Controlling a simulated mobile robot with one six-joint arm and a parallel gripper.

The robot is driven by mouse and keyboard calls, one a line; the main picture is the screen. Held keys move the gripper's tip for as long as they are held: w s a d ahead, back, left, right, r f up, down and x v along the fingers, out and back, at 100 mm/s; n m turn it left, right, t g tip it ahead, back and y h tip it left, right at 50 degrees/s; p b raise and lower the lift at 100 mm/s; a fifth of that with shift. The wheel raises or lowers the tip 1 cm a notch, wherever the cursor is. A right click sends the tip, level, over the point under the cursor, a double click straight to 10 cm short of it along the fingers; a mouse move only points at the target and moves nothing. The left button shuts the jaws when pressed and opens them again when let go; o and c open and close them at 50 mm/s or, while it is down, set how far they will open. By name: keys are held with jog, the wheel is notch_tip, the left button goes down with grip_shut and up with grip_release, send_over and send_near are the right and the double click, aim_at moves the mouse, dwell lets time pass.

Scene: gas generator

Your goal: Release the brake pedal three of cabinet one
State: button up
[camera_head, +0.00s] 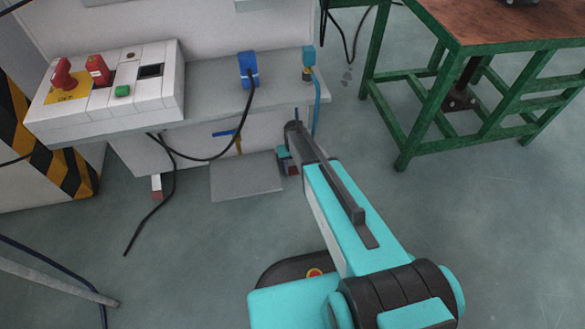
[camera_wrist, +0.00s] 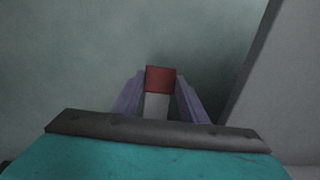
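A brake pedal with a red end (camera_wrist: 161,79) and a pale stem (camera_wrist: 157,106) shows in the wrist view. It lies between the two purple fingers of my gripper (camera_wrist: 160,80), one on each side. The fingertips are very close to its sides; whether they touch cannot be told. In the head view my gripper (camera_head: 290,163) is low at the cabinet's front, mostly hidden by my arm, with a bit of red beside it. Another white pedal with a red end (camera_head: 157,188) sticks out low at the left. The cabinet (camera_head: 205,105) carries a control panel with red switches (camera_head: 97,68).
A grey plate (camera_head: 247,178) stands low between the pedals. Black cables (camera_head: 172,175) hang in front of the cabinet. A blue plug (camera_head: 249,68) sits on the ledge. A green-framed table (camera_head: 425,115) stands at the right. The floor between is clear.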

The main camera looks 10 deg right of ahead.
grip_shut()
jog(key=shift+r, duration=0.1)
